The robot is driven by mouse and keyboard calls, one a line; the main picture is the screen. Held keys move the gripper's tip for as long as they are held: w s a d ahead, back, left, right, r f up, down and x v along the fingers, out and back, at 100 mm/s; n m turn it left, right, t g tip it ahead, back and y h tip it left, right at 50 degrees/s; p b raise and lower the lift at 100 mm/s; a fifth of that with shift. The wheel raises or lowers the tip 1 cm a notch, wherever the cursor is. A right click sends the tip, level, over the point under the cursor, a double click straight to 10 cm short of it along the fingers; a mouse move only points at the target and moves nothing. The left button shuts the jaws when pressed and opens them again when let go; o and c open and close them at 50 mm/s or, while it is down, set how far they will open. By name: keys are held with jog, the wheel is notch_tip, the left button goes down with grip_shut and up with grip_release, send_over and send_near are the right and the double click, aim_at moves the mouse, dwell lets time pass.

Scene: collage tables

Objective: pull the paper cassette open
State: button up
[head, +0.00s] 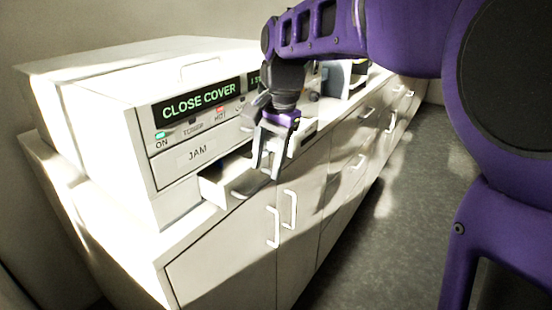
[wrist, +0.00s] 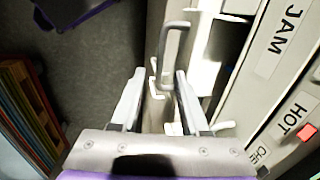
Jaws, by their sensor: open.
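The paper cassette (head: 216,190) is a pale drawer low in the white machine, under the panel marked JAM. It stands partly out, with a dark gap behind its front. Its grey bar handle (head: 247,190) shows at its front; in the wrist view the handle (wrist: 173,52) is a bent grey bar ahead of my fingertips. My gripper (head: 268,168) is open, fingers pointing down, at the cassette's front right. In the wrist view its two fingers (wrist: 160,75) are spread and hold nothing. The handle appears beyond them, near the right finger; contact cannot be told.
The machine (head: 110,110) shows CLOSE COVER (head: 200,101) and a lit red HOT light (head: 221,110). It stands on a white cabinet (head: 225,265) with protruding bar handles (head: 290,208). The grey floor (head: 400,215) is clear at right. Coloured upright items (wrist: 25,110) show in the wrist view.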

aim_at(264, 182)
jog(key=shift+w+a+f, duration=0.1)
jog(key=shift+a+f, duration=0.05)
jog(key=shift+f, duration=0.65)
jog(key=shift+w+a+f, duration=0.1)
jog(key=shift+f, duration=0.7)
grip_shut()
